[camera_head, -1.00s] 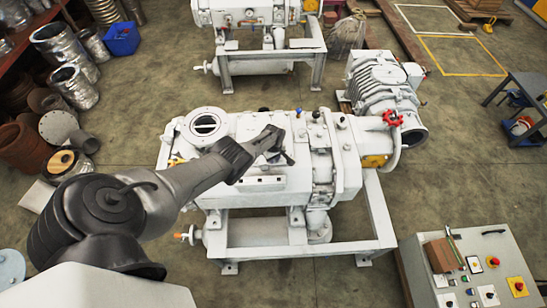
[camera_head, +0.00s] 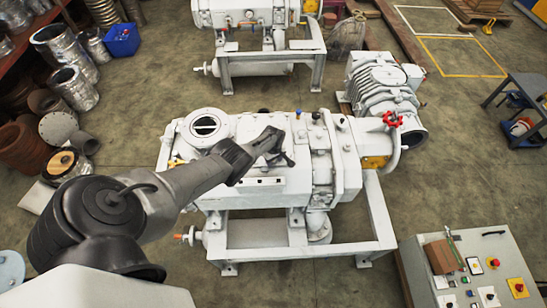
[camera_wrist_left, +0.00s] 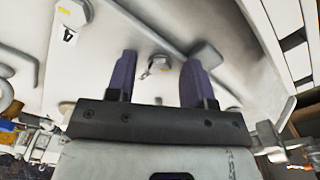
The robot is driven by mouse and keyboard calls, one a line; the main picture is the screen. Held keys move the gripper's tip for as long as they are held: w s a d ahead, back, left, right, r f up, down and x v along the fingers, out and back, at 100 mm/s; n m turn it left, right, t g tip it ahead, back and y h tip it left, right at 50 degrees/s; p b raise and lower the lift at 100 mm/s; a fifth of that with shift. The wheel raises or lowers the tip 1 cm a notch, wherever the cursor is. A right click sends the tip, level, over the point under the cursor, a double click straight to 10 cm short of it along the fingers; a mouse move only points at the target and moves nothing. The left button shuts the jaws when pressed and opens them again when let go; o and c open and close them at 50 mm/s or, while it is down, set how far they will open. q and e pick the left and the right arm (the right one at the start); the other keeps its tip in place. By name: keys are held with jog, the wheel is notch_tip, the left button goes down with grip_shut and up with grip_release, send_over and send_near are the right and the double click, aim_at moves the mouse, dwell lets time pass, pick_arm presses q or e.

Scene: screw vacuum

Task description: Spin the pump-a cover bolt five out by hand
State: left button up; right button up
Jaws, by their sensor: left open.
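The white pump (camera_head: 270,198) stands in its frame in the middle of the head view. My left gripper (camera_head: 281,151) is over its near top part. In the left wrist view, my left gripper (camera_wrist_left: 160,62) is open, with two dark purple fingers spread apart. A small metal bolt head (camera_wrist_left: 158,66) on the white cover (camera_wrist_left: 215,22) shows between the fingers, touching neither in the picture. I cannot tell the depth between fingertips and bolt, or the bolt's number. The bolt is hidden in the head view. My right gripper is not in view.
Another bolt (camera_wrist_left: 72,12) is at the wrist view's upper left. A red valve wheel (camera_head: 393,118) and ribbed blower (camera_head: 383,88) are at the pump's right. A control box (camera_head: 470,265) stands at lower right. A second pump (camera_head: 258,50) stands behind, with open floor between.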

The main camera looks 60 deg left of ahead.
pick_arm(q)
notch_tip(320, 180, up, 14)
jog(key=p, duration=0.9)
jog(key=shift+f, duration=0.1)
